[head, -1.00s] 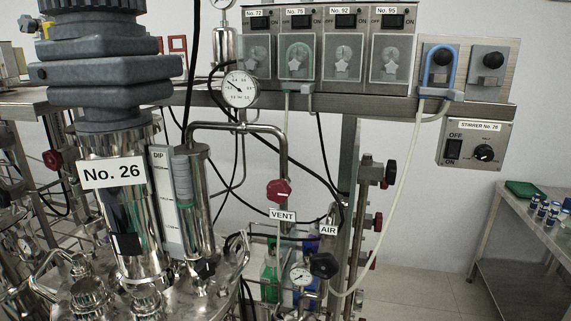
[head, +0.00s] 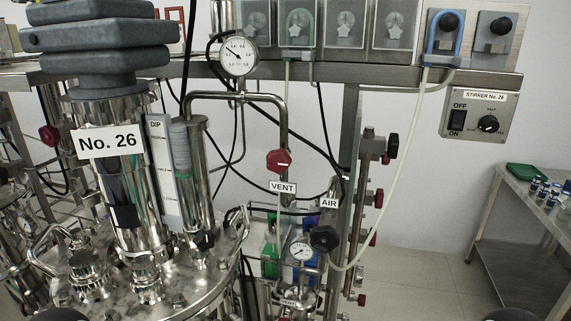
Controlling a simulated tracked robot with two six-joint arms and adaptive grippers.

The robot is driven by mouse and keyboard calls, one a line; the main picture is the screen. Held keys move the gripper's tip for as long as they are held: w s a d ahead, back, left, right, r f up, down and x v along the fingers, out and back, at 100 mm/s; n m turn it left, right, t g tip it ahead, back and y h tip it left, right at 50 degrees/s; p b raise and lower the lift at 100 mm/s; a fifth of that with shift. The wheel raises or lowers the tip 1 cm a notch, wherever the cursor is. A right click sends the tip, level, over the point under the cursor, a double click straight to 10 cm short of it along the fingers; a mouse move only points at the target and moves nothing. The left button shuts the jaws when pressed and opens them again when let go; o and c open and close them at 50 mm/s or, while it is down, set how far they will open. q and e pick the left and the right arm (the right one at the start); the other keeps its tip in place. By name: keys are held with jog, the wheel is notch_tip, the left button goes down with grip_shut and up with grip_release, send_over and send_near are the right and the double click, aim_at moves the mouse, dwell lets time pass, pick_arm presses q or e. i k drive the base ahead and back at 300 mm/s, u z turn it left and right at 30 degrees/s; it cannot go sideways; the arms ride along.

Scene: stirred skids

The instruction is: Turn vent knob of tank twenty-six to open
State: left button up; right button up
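The tank marked No. 26 (head: 106,142) stands upright at left in the head view, a steel vessel under a grey stirrer drive. The red vent knob (head: 279,161) sits on the bent steel pipe right of the tank. It carries a small pale mark that looks roughly level. The white VENT label (head: 283,188) hangs just below it. Neither gripper can be made out. Dark rounded shapes just enter the bottom edge at left and right, perhaps parts of my arms. Nothing touches the knob.
A round gauge (head: 238,56) sits above the pipe. A black AIR knob (head: 324,238) is lower right of the vent knob. Cables and a pale hose (head: 388,185) hang near. A stirrer box (head: 479,111) is at right. A side table (head: 530,215) holds small bottles.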

aim_at(277, 161)
jog(key=z, duration=0.05)
jog(key=k, duration=0.5)
jog(key=z, duration=1.7)
jog(key=i, duration=0.1)
jog(key=u, duration=3.05)
jog(key=k, duration=1.35)
jog(key=z, duration=0.85)
jog(key=i, duration=1)
jog(key=u, duration=0.05)
